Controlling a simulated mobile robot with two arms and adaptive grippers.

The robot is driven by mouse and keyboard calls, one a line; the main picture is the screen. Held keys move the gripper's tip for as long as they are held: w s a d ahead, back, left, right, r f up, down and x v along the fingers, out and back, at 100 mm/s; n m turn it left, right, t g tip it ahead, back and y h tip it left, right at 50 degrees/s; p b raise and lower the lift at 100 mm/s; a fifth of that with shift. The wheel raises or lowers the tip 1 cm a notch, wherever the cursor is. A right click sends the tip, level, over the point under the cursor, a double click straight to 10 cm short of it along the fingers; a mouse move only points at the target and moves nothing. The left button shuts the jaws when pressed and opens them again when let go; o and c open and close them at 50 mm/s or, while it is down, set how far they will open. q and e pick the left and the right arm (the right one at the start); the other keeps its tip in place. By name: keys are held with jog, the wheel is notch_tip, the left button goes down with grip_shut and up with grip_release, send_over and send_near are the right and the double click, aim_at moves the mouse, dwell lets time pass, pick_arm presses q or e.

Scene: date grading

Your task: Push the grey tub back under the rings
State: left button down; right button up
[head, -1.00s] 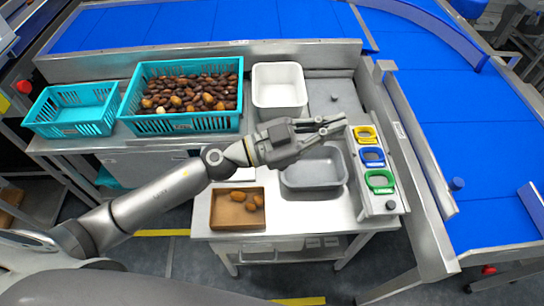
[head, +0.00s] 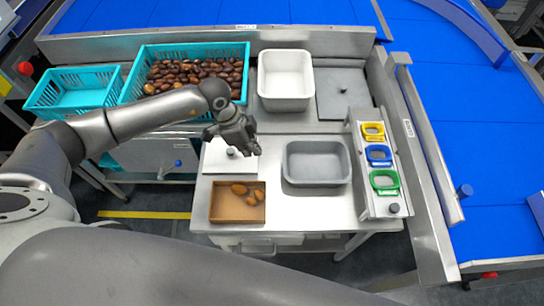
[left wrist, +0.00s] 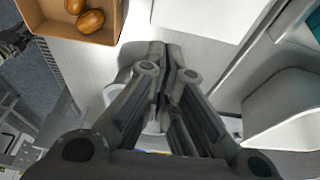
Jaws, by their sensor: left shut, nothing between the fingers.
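The grey tub (head: 317,183) stands upright and empty on the steel table in the head view. It is just left of the sloped rack (head: 363,190) that carries the yellow ring (head: 373,126), the blue ring (head: 379,147) and the green ring (head: 385,170). The tub is beside the rings; I cannot tell whether it touches the rack. My left gripper (head: 247,150) is shut and empty, left of the tub and apart from it, over a white board. Its closed fingers (left wrist: 166,52) fill the middle of the left wrist view. My right gripper is not in view.
A brown tray (head: 215,214) with several dates lies front left of the tub; it also shows in the wrist view (left wrist: 107,38). A white tub (head: 286,103) stands behind. Teal crates, one full of dates (head: 190,77), are at the back left. Bare table lies in front of the grey tub.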

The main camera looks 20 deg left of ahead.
pick_arm(q)
jog(key=x, duration=0.5)
jog(key=shift+w+d+f+p, duration=0.1)
jog(key=shift+d+f+p, duration=0.15)
jog(key=shift+p, duration=0.15)
jog(key=d, duration=0.1)
jog(key=w+d+p, duration=0.1)
jog(key=shift+d+f, duration=0.25)
jog(key=shift+d, duration=0.15)
jog(key=shift+w+d+f, duration=0.1)
jog(key=shift+w+d, duration=0.05)
jog(key=shift+d, duration=0.4)
